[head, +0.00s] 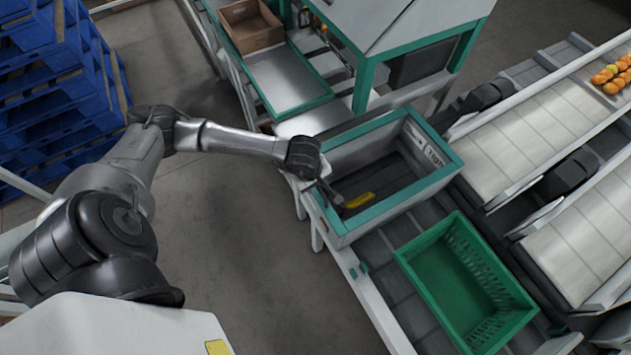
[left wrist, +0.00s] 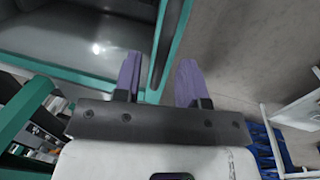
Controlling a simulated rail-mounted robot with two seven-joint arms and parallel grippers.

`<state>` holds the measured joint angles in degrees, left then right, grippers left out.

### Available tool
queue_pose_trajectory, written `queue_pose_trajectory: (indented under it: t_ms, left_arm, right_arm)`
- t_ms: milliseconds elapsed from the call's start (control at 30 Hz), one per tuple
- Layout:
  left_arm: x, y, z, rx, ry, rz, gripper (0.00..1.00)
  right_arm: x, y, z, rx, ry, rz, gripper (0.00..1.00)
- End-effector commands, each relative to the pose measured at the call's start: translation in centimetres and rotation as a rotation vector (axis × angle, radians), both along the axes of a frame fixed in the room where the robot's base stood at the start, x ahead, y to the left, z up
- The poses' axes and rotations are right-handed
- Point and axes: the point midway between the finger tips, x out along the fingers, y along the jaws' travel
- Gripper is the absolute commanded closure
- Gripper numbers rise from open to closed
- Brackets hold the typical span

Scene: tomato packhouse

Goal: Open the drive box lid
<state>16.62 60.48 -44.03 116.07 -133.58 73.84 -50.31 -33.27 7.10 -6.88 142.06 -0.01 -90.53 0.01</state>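A grey box-like housing with a teal rim (head: 437,127) stands over the conveyor in the head view. Its top looks open, with a dark inside and printed lettering on its far inner wall. I cannot tell which part is the drive box lid. My left gripper (head: 327,188) is at the left rim of this housing, beside a yellow piece (head: 357,201). In the left wrist view my left gripper (left wrist: 160,65) has its two purple fingers spread apart, with nothing seen held. A teal edge (left wrist: 170,35) passes behind the gap; contact is unclear. My right gripper is not in view.
A green crate (head: 432,270) sits on the conveyor in front of the housing. Belts with tomatoes (head: 613,74) are at right. A teal-framed stand with a brown box (head: 250,25) is behind. Blue pallets (head: 60,95) are stacked at left, with bare floor between.

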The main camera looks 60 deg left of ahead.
Motion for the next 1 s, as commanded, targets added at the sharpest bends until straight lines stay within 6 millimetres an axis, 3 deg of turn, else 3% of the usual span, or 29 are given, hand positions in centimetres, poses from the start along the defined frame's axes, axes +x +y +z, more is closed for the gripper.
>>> queue_pose_trajectory:
  t_ms: [267,700,1000]
  left_arm:
    - [0.01,0.01,-0.1,0.0,0.0,0.0,0.62]
    - [0.01,0.02,-0.07,0.001,0.0,0.0,1.0]
    - [0.01,0.03,-0.06,0.001,0.0,0.0,1.0]
  right_arm:
    - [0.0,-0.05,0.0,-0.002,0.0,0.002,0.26]
    - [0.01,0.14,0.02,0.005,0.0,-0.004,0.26]
    - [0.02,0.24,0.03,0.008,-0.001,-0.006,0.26]
